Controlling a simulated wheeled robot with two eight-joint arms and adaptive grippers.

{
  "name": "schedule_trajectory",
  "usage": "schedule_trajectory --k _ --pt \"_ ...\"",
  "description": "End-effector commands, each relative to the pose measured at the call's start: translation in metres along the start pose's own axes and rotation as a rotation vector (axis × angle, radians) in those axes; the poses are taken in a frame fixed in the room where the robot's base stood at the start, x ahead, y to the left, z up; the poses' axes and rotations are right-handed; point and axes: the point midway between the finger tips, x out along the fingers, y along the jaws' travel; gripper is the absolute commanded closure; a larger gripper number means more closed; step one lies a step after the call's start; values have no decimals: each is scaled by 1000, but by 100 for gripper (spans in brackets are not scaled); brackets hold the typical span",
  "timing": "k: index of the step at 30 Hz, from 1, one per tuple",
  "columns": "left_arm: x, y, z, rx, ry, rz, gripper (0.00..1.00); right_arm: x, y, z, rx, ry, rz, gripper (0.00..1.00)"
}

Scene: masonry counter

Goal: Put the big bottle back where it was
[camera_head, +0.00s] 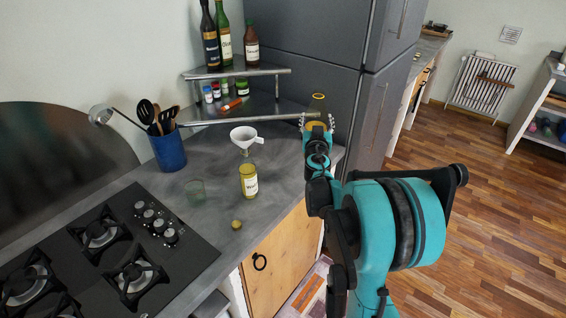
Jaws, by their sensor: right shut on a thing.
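My right gripper (317,122) is shut on a big bottle (318,102), near the right edge of the counter, in front of the fridge. Only the bottle's olive-gold upper part shows; my gripper and arm hide the rest. I cannot tell whether its base touches the counter. A two-tier corner shelf (270,72) stands at the back, with several dark and green bottles (224,38) on its upper tier. A smaller yellow bottle (249,181) stands upright on the counter, with a white funnel (244,134) at its neck. My left gripper is out of view.
Small jars (216,91) are on the lower shelf. A gas hob (125,250) is at left, a grey fridge (318,55) behind.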

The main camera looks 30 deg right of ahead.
Motion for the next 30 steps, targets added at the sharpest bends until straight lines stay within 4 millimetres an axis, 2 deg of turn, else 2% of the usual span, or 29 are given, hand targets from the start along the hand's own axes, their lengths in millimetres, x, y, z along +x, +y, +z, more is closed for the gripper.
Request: schedule_trajectory --k 2,12,16,23,30 --pt "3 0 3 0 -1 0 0 3 -5 6 0 1 4 97" --pt "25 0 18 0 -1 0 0 24 -76 52 0 2 2 97" --pt "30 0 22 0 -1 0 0 31 -96 64 0 2 2 97" --pt "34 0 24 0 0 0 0 34 -107 72 -1 2 5 97" --pt "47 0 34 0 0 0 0 34 -107 106 -1 1 5 97"
